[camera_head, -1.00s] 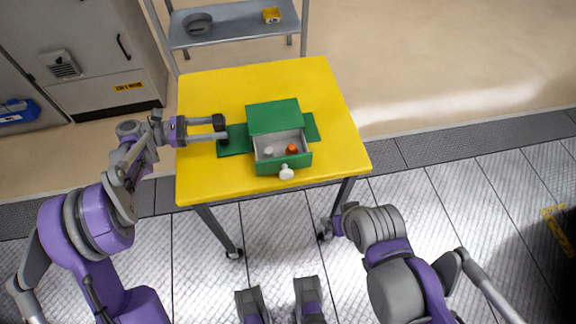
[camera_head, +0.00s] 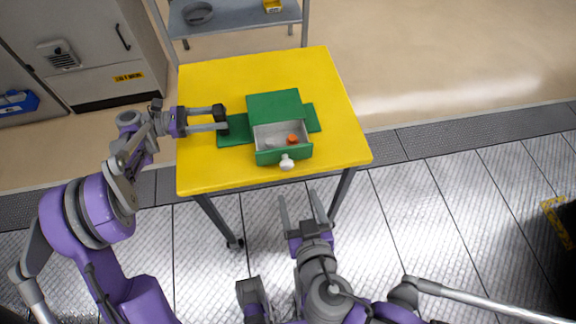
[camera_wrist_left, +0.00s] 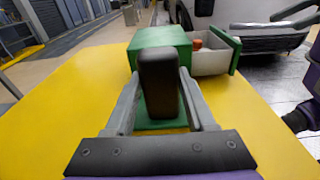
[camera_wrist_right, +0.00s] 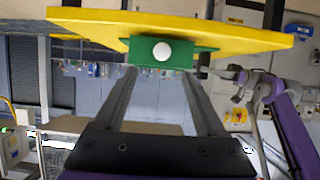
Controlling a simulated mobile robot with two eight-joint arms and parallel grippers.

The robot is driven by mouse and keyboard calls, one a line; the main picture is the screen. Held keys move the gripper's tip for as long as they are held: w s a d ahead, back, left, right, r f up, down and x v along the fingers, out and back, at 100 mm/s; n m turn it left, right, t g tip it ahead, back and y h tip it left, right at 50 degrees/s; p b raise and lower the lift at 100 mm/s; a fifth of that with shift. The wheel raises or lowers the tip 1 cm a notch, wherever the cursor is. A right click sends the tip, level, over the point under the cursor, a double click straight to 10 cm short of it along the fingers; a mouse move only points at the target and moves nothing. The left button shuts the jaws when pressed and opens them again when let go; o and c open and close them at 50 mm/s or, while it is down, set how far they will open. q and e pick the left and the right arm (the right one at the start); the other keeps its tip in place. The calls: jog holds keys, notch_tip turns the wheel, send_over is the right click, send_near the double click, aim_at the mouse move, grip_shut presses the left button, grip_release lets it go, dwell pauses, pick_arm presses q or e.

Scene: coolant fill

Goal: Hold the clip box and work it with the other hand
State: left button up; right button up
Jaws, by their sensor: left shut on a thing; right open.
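The green clip box (camera_head: 274,105) stands on a green base plate on the yellow table. Its light grey drawer (camera_head: 283,143) is pulled out toward me, with a white knob (camera_head: 286,163) on its green front. An orange piece (camera_head: 293,139) and a pale piece lie in the drawer. My left gripper (camera_head: 221,118) is shut on a dark upright grip (camera_wrist_left: 158,85) at the plate's left end; the fingers lie on either side of it in the left wrist view. My right gripper (camera_head: 303,200) is open and empty, short of the table's front edge, fingers pointing toward the knob.
The yellow table (camera_head: 215,85) is bare around the box. A grey shelf (camera_head: 235,17) with a dark round part (camera_head: 198,13) and a yellow box (camera_head: 272,5) stands behind it. A grey cabinet (camera_head: 85,50) is at the back left.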

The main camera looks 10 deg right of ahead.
aim_at(287, 166)
jog(key=shift+a+x, duration=0.1)
jog(key=shift+x, duration=2.85)
jog(key=shift+a+x, duration=0.15)
jog(key=shift+x, duration=2.8)
jog(key=shift+r, duration=0.15)
grip_shut()
